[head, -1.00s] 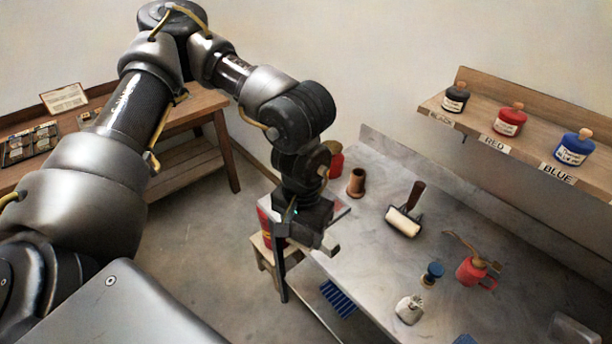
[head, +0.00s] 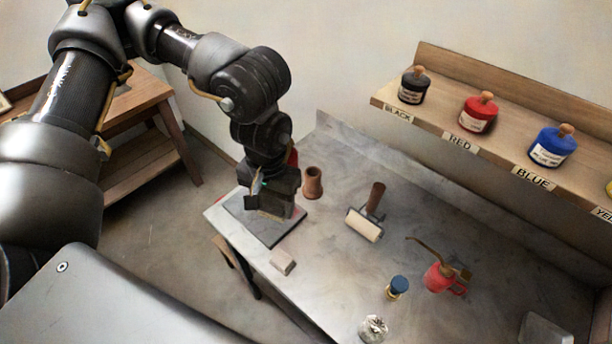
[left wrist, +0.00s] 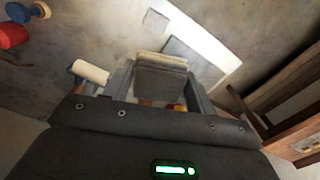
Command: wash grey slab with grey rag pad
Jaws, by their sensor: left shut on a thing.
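The grey slab (head: 262,229) lies flat at the left end of the metal table; part of it also shows in the left wrist view (left wrist: 205,60). My left gripper (head: 272,206) is over the slab, pointing down and covering part of it. In the left wrist view, my left gripper (left wrist: 160,85) is shut on a thick grey pad with a paler edge, the grey rag pad (left wrist: 160,70). The pad is mostly hidden in the head view, and I cannot tell whether it touches the slab. My right gripper is not in view.
A small pale block (head: 282,262) lies in front of the slab. Ink jars line the shelf (head: 455,142). A wooden bench (head: 150,160) stands left.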

